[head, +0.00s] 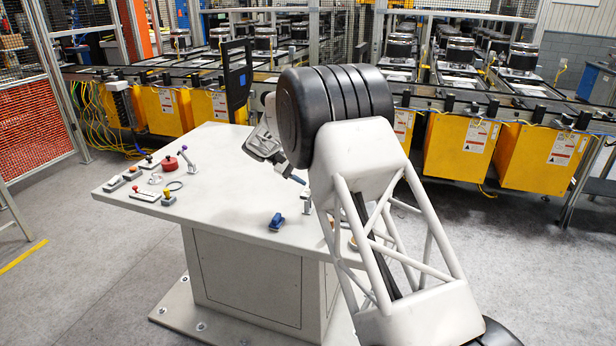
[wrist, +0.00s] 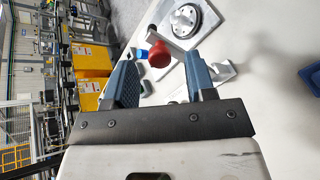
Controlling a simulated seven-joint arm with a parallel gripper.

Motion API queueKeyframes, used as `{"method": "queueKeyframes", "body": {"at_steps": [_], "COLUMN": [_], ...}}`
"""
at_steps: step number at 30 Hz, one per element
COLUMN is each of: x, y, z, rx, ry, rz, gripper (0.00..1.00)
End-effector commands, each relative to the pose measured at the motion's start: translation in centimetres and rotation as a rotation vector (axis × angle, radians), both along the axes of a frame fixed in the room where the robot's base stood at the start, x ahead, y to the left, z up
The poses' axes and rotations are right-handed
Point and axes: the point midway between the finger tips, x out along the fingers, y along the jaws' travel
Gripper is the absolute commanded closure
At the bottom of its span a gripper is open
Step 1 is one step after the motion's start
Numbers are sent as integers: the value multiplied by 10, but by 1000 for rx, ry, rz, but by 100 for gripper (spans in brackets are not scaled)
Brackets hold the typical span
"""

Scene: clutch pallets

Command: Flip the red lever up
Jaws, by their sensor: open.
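In the wrist view a rounded red knob (wrist: 159,54), which I take as the red lever's end, shows between and beyond my fingertips. A pale arm (wrist: 158,36) shows just above it. My gripper (wrist: 160,64) is open, with one blue finger on each side of the knob in the picture. I cannot tell whether either finger touches it. In the head view my gripper (head: 292,174) is low over the table's far right part, partly behind my arm. I cannot make out that knob there; my arm covers much of that area.
A round disc (wrist: 187,18) shows in the wrist view. The table's middle is clear.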

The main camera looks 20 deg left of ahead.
Motion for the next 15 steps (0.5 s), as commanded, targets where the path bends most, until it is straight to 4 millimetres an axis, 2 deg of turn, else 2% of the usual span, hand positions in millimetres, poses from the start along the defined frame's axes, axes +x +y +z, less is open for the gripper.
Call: {"method": "queueKeyframes", "body": {"at_steps": [9,15], "x": [0,0], "y": [36,52], "z": [17,26], "rx": [0,1], "ry": [-1,-2], "rz": [1,1], "gripper": [50,50]}}
